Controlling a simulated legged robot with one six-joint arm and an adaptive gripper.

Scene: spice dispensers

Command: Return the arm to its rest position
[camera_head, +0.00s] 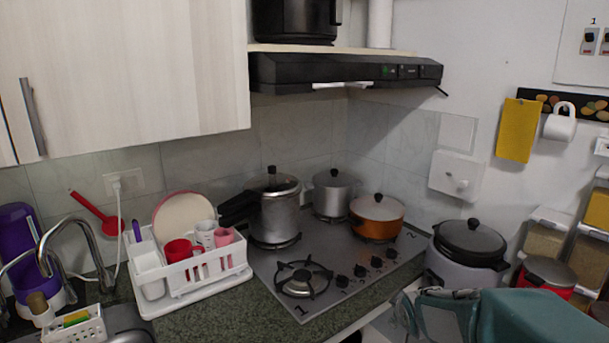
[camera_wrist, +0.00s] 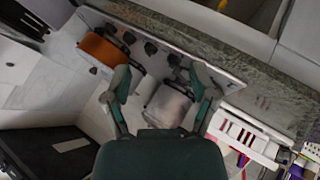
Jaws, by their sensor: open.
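My gripper (camera_head: 413,308) shows at the bottom right of the head view, in front of the rice cooker and the right end of the counter. My teal arm runs in from the lower right behind it. In the wrist view my gripper (camera_wrist: 160,76) has its two teal fingers spread apart with nothing held between them. Beyond the fingers lie an orange pot (camera_wrist: 103,50) and a silver pot (camera_wrist: 168,105), seen at a tilt. The fingers look clear of both pots. Most of my arm is out of the head view.
The stove (camera_head: 325,268) carries several pots. A white dish rack (camera_head: 195,272) with cups stands left of it. The rice cooker (camera_head: 467,250) and clear spice dispensers (camera_head: 546,236) stand at the right. A black range hood (camera_head: 345,72) hangs above the stove.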

